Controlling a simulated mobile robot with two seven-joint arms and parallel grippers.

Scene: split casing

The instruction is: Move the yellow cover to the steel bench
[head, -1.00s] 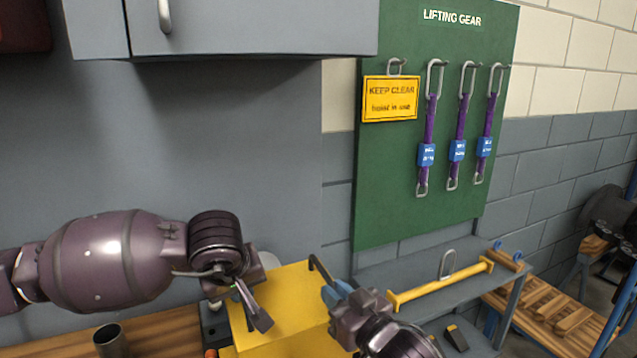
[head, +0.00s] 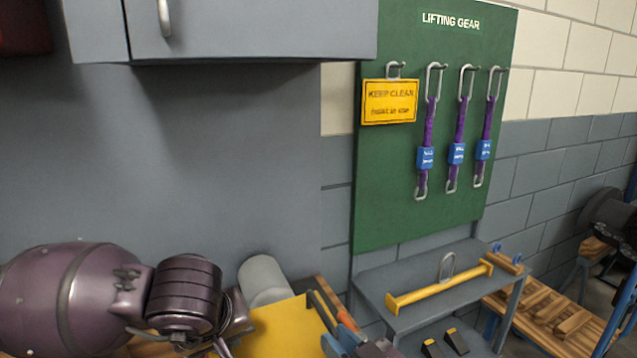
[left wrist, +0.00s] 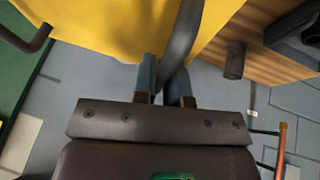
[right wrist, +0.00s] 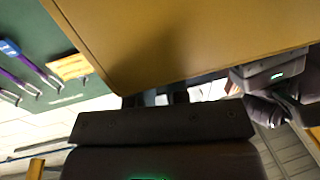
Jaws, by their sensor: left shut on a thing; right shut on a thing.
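The yellow cover (head: 283,330) is at the bottom of the head view, its near part cut off by the frame. Its yellow surface also fills the top of the left wrist view (left wrist: 100,25) and the right wrist view (right wrist: 190,35). My left gripper (left wrist: 167,82) is shut on a dark handle of the cover. My right gripper (head: 340,338) is shut at the cover's right side, by a dark bent handle (head: 321,308); its grip is hidden in the right wrist view. The steel bench (head: 430,278) is a grey table to the right of the cover.
A yellow lifting beam (head: 440,287) with a metal loop lies across the steel bench top. Dark blocks (head: 456,340) sit on its lower shelf. A grey cylinder (head: 265,280) stands behind the cover. A wooden top (left wrist: 270,45) shows under the cover. A green lifting-gear board (head: 400,190) hangs behind.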

